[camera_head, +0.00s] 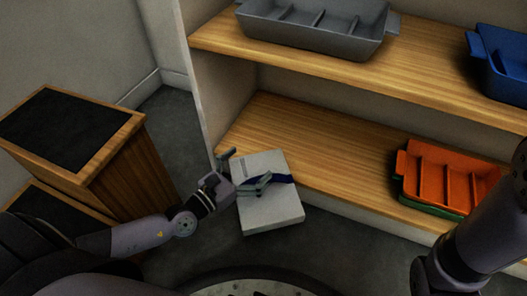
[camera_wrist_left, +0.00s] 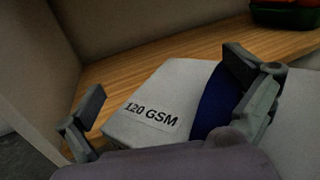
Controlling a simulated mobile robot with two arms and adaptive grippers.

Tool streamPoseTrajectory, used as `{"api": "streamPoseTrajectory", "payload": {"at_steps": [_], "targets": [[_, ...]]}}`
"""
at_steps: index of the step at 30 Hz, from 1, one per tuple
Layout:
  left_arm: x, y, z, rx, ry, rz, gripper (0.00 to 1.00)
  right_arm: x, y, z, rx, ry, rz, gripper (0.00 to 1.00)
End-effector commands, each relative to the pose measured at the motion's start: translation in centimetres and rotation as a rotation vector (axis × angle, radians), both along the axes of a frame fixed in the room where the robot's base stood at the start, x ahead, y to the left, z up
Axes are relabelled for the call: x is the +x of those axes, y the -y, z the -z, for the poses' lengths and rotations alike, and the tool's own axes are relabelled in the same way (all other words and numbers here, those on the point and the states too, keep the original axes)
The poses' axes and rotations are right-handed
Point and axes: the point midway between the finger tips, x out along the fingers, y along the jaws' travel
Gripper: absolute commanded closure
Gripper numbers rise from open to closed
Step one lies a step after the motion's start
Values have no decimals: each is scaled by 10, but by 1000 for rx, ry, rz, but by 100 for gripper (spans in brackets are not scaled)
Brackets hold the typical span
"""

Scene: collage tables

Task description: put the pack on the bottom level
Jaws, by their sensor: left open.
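The pack (camera_head: 268,213) is a pale grey box with a dark blue band (camera_wrist_left: 212,105) and the print "120 GSM". In the head view it lies across the front edge of the bottom level (camera_head: 320,150), its far part over the wood and its near part jutting out. My left gripper (camera_head: 250,167) is open at the pack's left side. In the left wrist view one finger is left of the pack and the other is over the band. Whether either finger touches the pack is unclear. Only links of my right arm show; its gripper is out of view.
An orange divided tray (camera_head: 445,180) sits on a green one (camera_head: 432,207) at the bottom level's right. A grey tray (camera_head: 320,41) and a blue tray (camera_head: 505,75) are on the level above. Bare wood lies between pack and orange tray. A wooden stepped unit (camera_head: 133,172) stands left.

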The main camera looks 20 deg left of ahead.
Motion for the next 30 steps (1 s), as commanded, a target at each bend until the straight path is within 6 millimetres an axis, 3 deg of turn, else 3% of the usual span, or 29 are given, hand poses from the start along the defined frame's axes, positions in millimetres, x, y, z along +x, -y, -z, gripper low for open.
{"api": "streamPoseTrajectory", "payload": {"at_steps": [6, 15, 30], "targets": [[-20, -9, -3, -3, 7, -2, 0, 0, 0, 0, -1, 1, 0, 100], [-22, -9, -4, -5, 8, -2, 0, 0, 0, 0, -1, 1, 0, 100], [-22, -10, -4, -4, 8, -2, 33, -1, 0, 0, 0, 2, 0, 100]]}}
